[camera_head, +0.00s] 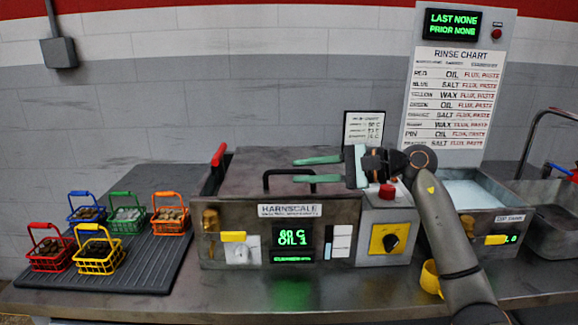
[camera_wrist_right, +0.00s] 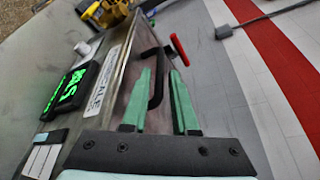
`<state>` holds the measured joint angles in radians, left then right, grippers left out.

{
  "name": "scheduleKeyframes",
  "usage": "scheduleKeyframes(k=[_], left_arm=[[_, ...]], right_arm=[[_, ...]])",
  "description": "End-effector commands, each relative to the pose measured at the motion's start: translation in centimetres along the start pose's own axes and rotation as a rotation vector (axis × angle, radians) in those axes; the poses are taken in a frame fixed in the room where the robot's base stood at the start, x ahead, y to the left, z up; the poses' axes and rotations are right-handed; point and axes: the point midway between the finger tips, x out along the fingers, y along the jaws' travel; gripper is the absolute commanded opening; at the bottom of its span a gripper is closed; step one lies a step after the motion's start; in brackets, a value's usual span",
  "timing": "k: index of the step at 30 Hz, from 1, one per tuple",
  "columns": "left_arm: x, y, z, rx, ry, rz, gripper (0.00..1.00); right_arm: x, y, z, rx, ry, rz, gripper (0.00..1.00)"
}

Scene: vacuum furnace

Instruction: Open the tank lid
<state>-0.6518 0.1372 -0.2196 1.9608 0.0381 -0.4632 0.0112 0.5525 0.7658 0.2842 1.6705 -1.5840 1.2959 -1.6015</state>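The tank (camera_head: 225,213) is a grey metal box labelled HARNSCALE, and its flat lid (camera_head: 245,165) is closed on top. A black bar handle (camera_head: 268,177) stands on the lid, and it also shows in the right wrist view (camera_wrist_right: 156,88). My right gripper (camera_head: 297,171) reaches in from the right with its two green fingers apart. In the wrist view, the handle appears between the fingers of my right gripper (camera_wrist_right: 162,72); contact cannot be told. My left gripper is not in view.
A red-tipped lever (camera_head: 218,155) rises at the tank's left. A control box (camera_head: 388,235) with a red button adjoins the right side. Several coloured wire baskets (camera_head: 95,250) stand on a dark ribbed mat at the left. An open liquid-filled basin (camera_head: 470,194) lies right.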

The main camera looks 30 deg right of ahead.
Motion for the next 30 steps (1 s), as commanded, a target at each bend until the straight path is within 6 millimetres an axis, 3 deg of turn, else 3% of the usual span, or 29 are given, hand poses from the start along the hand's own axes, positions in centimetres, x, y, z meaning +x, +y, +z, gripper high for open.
scheduleKeyframes(k=[6,18,26,30], left_arm=[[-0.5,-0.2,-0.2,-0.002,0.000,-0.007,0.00],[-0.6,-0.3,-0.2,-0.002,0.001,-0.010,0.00],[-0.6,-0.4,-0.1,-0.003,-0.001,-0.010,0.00],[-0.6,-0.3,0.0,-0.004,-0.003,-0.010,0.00]], right_arm=[[3.0,-0.1,0.1,0.001,-0.003,-0.001,0.27],[3.8,0.0,0.0,0.000,0.000,0.000,0.27],[3.8,0.0,0.0,0.000,0.000,0.000,0.00],[3.8,0.0,0.0,0.000,0.000,0.000,0.00]])
